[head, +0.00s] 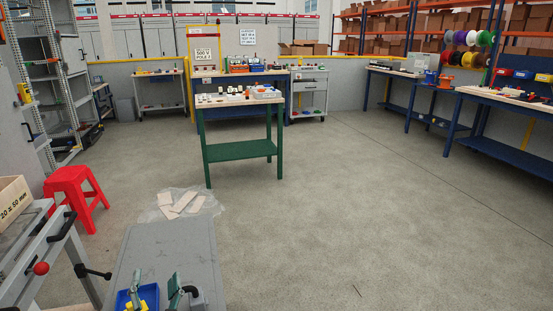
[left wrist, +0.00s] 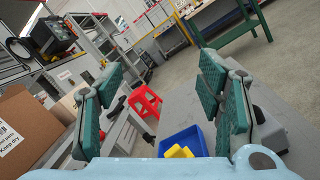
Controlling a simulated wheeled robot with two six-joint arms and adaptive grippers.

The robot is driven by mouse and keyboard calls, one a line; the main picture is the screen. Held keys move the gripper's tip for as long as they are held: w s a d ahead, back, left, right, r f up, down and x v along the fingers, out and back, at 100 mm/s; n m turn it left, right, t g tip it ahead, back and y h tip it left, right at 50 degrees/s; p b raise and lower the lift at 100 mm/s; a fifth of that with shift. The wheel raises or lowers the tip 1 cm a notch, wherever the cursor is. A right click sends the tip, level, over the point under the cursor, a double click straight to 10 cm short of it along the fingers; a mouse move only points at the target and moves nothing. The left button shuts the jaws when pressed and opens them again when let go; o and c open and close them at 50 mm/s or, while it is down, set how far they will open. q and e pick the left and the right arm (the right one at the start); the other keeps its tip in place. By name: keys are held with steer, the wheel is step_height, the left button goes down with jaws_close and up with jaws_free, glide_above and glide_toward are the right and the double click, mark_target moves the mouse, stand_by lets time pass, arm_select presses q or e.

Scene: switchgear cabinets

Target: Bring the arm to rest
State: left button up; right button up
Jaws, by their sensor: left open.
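My left gripper (head: 155,284) shows at the bottom of the head view, with its two green-padded fingers apart and nothing between them. In the left wrist view the same gripper (left wrist: 162,82) has its fingers spread wide, one at each side. It is over or near a grey surface (head: 168,245). A blue bin (head: 123,300) with yellow pieces in it is beside the fingers; it also shows in the left wrist view (left wrist: 168,145), seen between the fingers. My right gripper is not in view.
A red stool (head: 75,190) stands at the left by a grey bench with a red knob (head: 41,268). Flat pieces on plastic sheet (head: 182,205) lie on the floor ahead. A green-legged table (head: 240,150) stands farther off. The floor at the right is clear.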

arm_select(q)
steer(key=s+d+r+m+t+h, duration=0.1)
steer(key=s+d+r+m+h, duration=0.15)
steer(key=d+m+h, duration=0.85)
steer(key=s+d+f+m+g+h, duration=0.1)
steer(key=s+d+f+m+g, duration=0.3)
steer(key=m, duration=0.4)
steer(key=s+d+f+m+g+h, duration=0.1)
steer(key=s+f+m+g, duration=0.2)
steer(key=s+f+m, duration=0.35)
steer(key=s+a+f+m+g+y, duration=0.35)
steer(key=s+a+f, duration=0.2)
steer(key=s, duration=0.25)
steer(key=s+a+f+m+g+y, duration=0.3)
steer(key=s+a+f+m+g, duration=0.2)
steer(key=s+a, duration=0.15)
step_height(320, 180, down, 15)
steer(key=s+a+g+p, duration=0.2)
steer(key=s+p, duration=0.1)
steer(key=p, duration=0.2)
steer(key=s+f+p, duration=0.4)
steer(key=s+f, duration=0.4)
steer(key=s, duration=0.5)
steer(key=shift+s+f+n+g, duration=0.15)
steer(key=shift+s+n+g, duration=0.15)
steer(key=shift+n+g, duration=0.15)
